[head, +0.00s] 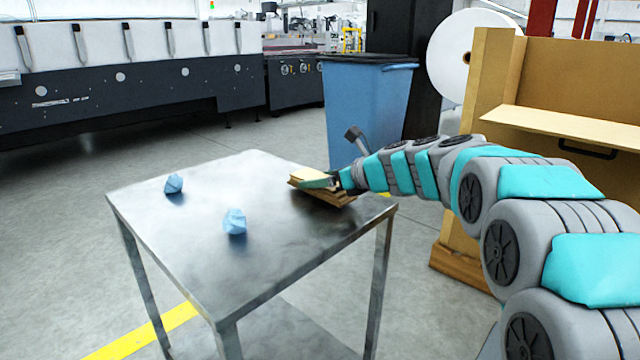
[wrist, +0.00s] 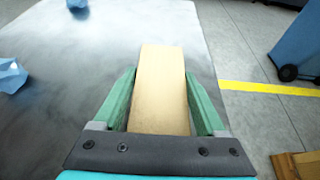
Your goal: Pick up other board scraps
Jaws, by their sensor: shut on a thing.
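My gripper (head: 332,182) is at the right side of the metal table (head: 258,270), with green fingers. In the wrist view my gripper (wrist: 160,105) has one finger on each side of a flat tan board scrap (wrist: 162,75) and is shut on it. In the head view the board scrap (head: 308,175) shows as a pale piece at the fingers. Brown board (head: 325,194) shows just under it; I cannot tell whether it is separate or touching. The fingers partly hide these pieces.
Two crumpled blue pieces (head: 174,184) (head: 235,221) lie on the table's left and front parts. A blue wheeled bin (head: 365,105) stands behind the table. A tan wooden cabinet (head: 575,80) stands at right. The table's middle is clear.

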